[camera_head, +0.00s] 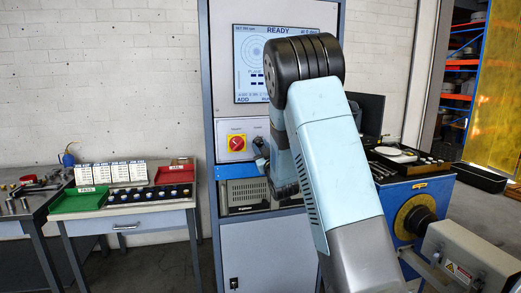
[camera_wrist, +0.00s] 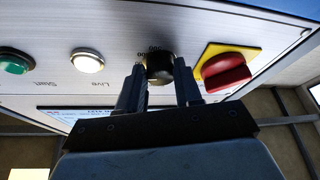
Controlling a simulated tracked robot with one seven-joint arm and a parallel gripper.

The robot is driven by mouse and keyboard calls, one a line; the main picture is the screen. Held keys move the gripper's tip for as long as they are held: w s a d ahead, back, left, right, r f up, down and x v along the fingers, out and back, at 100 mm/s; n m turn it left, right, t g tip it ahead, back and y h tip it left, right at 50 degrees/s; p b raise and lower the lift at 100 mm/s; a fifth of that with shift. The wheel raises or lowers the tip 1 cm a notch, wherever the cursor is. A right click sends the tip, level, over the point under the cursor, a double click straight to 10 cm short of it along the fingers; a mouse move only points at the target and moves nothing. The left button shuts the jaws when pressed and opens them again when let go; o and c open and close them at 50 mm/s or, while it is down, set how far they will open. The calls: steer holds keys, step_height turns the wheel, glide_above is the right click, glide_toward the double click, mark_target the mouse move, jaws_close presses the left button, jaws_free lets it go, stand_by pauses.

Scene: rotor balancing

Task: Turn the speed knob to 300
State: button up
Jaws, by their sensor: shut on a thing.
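The black speed knob (camera_wrist: 160,67) shows in the wrist view on a brushed-metal panel (camera_wrist: 115,25), which appears upside down. My gripper (camera_wrist: 158,78) has one finger on each side of the knob and is shut on it. Scale figures show in part beside the knob, but I cannot read its setting or see a pointer. The cabinet screen (camera_head: 262,52) reads READY.
A red switch on a yellow plate (camera_wrist: 224,72) sits close beside my finger. A white Live lamp (camera_wrist: 88,60) and a green Start button (camera_wrist: 14,61) are on the other side. A bench with green (camera_head: 80,201) and red trays stands left of the cabinet.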

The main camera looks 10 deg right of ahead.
steer(key=shift+n+y, duration=0.3)
steer(key=shift+n, duration=0.2)
steer(key=o, duration=1)
steer(key=shift+o, duration=0.2)
steer(key=v, duration=1.3)
steer(key=shift+s, duration=0.35)
steer(key=shift+f, duration=0.15)
